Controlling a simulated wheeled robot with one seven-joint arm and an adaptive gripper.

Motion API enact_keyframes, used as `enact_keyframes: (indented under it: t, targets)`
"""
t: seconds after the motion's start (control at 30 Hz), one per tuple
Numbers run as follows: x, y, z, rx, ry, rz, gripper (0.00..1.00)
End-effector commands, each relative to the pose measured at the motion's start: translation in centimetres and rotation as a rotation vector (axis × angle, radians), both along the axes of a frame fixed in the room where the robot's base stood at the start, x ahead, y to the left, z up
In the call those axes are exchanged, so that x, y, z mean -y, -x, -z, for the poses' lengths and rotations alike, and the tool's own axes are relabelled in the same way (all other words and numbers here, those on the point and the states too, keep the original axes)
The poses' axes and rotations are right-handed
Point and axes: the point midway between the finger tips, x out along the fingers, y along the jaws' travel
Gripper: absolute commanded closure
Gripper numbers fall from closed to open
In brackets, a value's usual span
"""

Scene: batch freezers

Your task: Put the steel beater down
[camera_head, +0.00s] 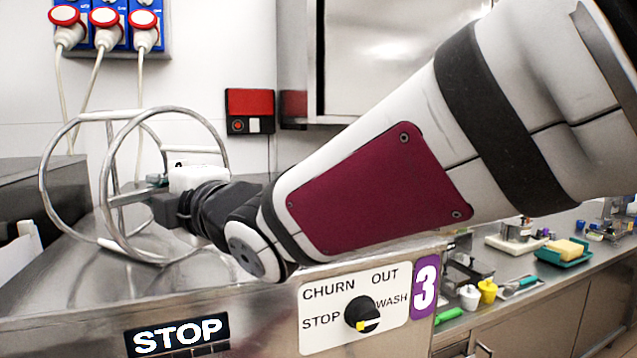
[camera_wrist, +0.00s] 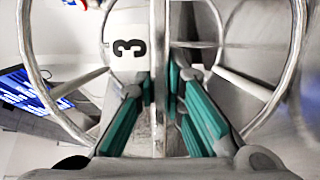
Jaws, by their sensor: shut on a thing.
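The steel beater (camera_head: 103,190) is a round frame of two rings joined by bars. It stands over the steel top of the freezer marked 3 (camera_head: 75,285), at the left. Its rings look upright, with the lower edge at or just above the top; I cannot tell whether it touches. My gripper (camera_head: 157,188) reaches in from the right and is shut on the beater's middle. In the wrist view the beater's central bar (camera_wrist: 158,60) runs between the teal finger pads of my gripper (camera_wrist: 161,88), with rings on both sides.
The freezer front has a dial (camera_head: 361,314) and a STOP sign (camera_head: 178,335). Plugs with cables (camera_head: 104,30) and a red-black switch box (camera_head: 250,111) are on the wall behind. At right, a counter holds yellow pots (camera_head: 487,291) and a green tray (camera_head: 562,255).

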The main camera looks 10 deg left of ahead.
Motion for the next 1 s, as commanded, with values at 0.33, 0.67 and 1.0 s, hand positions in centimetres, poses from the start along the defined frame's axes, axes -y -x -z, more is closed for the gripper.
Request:
enact_keyframes:
  t: [0.33, 0.67, 1.0]
  targets:
    - [0.0, 0.0, 0.3, 0.000, 0.000, 0.000, 0.69]
    - [0.0, 0.0, 0.0, 0.000, 0.000, 0.000, 0.69]
    - [3.6, 2.1, 0.0, 0.002, -0.002, 0.000, 0.69]
